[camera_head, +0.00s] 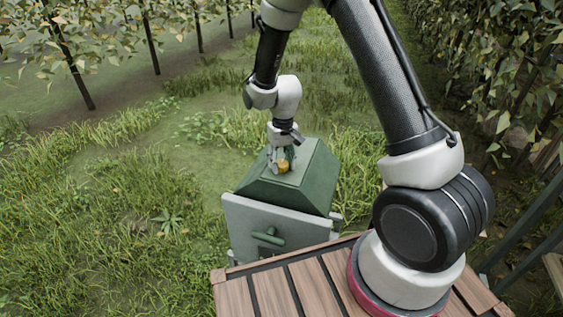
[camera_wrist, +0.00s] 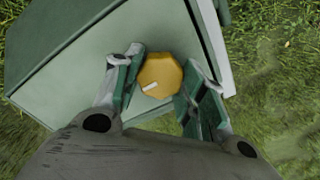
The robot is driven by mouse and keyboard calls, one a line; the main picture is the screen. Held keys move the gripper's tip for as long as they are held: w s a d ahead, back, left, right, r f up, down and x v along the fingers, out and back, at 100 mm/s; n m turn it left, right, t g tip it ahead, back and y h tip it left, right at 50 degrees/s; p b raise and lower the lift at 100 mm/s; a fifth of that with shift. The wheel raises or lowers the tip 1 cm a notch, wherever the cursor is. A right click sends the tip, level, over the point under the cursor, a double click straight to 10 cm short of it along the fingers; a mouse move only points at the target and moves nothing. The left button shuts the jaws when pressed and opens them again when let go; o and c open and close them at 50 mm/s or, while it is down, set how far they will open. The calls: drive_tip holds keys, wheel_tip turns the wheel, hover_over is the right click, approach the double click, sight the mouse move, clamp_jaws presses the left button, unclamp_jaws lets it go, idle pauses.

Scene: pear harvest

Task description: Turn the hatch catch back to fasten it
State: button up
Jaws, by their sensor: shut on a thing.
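The hatch catch (camera_wrist: 160,75) is a yellow many-sided knob with a short white mark near its lower left edge. It sits on the pale green sloping face of a green housing (camera_head: 310,178). In the head view the catch (camera_head: 284,166) shows as a small yellow spot below my gripper (camera_head: 280,157). In the wrist view my gripper (camera_wrist: 163,88) has one green-padded finger on each side of the knob and is shut on it. The knob's lower side and its mount on the face are hidden.
A grey-green panel (camera_head: 250,215) with a green handle (camera_head: 267,238) stands on the near side of the housing. Grass (camera_head: 120,210) surrounds it, with open room on the left. Leafy tree rows stand at the far left and right.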

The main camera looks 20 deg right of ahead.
sight(282, 162)
drive_tip(key=o, duration=1)
drive_tip(key=shift+o, duration=0.2)
wheel_tip(282, 162, up, 12)
drive_tip(key=shift+d, duration=0.15)
